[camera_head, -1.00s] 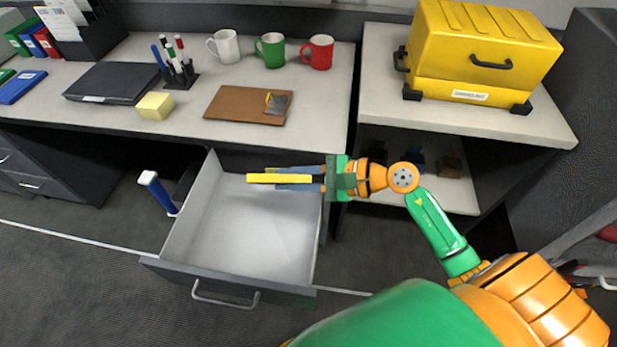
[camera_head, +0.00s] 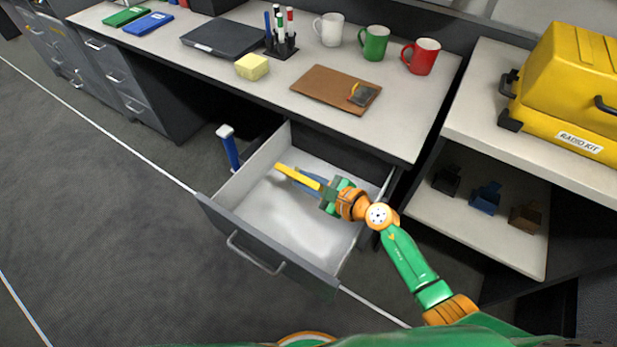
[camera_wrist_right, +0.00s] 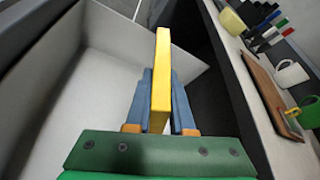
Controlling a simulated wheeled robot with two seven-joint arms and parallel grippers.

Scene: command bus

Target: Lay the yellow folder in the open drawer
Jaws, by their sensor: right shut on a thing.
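The yellow folder (camera_head: 297,176) shows edge-on as a narrow yellow bar. My right gripper (camera_head: 307,181) is shut on it, with blue fingers on both sides. In the right wrist view the folder (camera_wrist_right: 161,80) stands on edge between the two fingers (camera_wrist_right: 161,100) and sticks out past their tips. The open drawer (camera_head: 290,225) is white inside, with a grey front and a handle. The gripper and folder are over the rear part of the drawer; whether the folder touches the floor cannot be told. The drawer looks empty. My left gripper is not in view.
The desk (camera_head: 415,120) above the drawer holds a brown clipboard (camera_head: 325,88), a yellow note block (camera_head: 252,67), pens and several mugs. A shelf unit (camera_head: 480,235) with a yellow radio kit case (camera_head: 570,90) stands on the right. The drawer's front half is clear.

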